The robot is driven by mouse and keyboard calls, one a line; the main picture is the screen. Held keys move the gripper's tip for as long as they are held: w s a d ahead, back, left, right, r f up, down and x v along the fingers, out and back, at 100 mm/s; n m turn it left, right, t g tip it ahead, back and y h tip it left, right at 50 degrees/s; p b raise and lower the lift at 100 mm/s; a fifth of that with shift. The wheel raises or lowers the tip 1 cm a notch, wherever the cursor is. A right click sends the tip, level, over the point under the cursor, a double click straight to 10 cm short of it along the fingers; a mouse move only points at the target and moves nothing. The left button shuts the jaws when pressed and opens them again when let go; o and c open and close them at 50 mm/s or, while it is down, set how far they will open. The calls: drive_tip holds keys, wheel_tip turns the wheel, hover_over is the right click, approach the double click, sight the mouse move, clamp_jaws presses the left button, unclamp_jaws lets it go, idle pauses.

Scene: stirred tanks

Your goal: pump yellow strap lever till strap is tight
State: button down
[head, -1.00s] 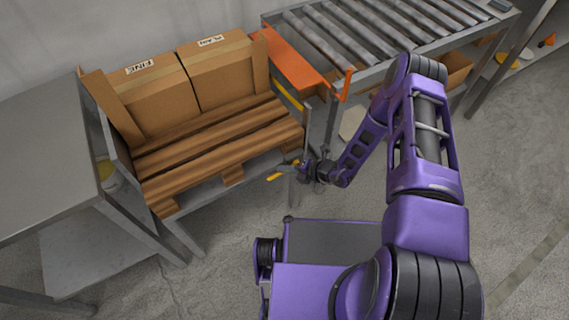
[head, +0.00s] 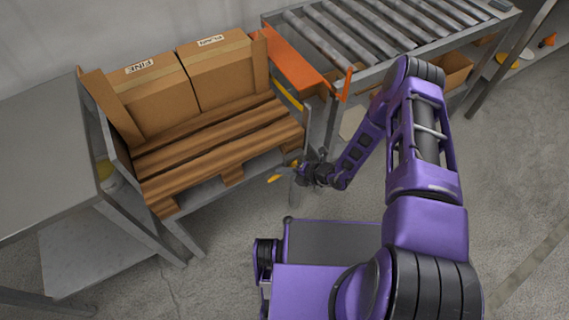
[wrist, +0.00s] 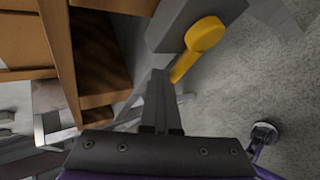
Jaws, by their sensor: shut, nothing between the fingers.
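The yellow lever (head: 274,179) shows small in the head view, at the front right corner of the pallet stand and just left of my gripper (head: 300,172). In the wrist view the yellow lever (wrist: 204,36) has a rounded end beside a grey block, and its narrow shank runs down toward my fingertips. My gripper (wrist: 160,76) is shut with nothing held. Its fingertips are close beside the lower end of the lever; I cannot tell whether they touch it. The strap's tension cannot be made out.
A wooden pallet (head: 215,150) with two cardboard boxes (head: 155,98) stands on the grey stand. A roller conveyor (head: 355,40) with an orange plate (head: 292,58) is behind my arm. A grey table (head: 45,150) is at left. The floor in front is open.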

drive_tip(key=shift+s, duration=0.1)
drive_tip(key=shift+w+d+r+p, duration=0.35)
drive_tip(key=shift+d+r+p, duration=0.15)
drive_tip(key=shift+r, duration=0.4)
drive_tip(key=shift+w+d+r+p, duration=0.35)
drive_tip(key=shift+d+r+p, duration=0.1)
drive_tip(key=shift+r, duration=0.5)
drive_tip(key=shift+w+d+r+p, duration=0.35)
drive_tip(key=shift+d+r+p, duration=0.15)
drive_tip(key=shift+r, duration=0.4)
drive_tip(key=shift+r, duration=0.1)
drive_tip(key=shift+w+d+r+p, duration=0.25)
drive_tip(key=shift+d+r+p, duration=0.1)
drive_tip(key=shift+r, duration=0.35)
drive_tip(key=shift+w+d+r+p, duration=0.2)
drive_tip(key=shift+d+r+p, duration=0.15)
drive_tip(key=shift+r, duration=0.3)
drive_tip(key=shift+w+d+r+p, duration=0.25)
drive_tip(key=shift+d+r+p, duration=0.1)
drive_tip(key=shift+r, duration=0.35)
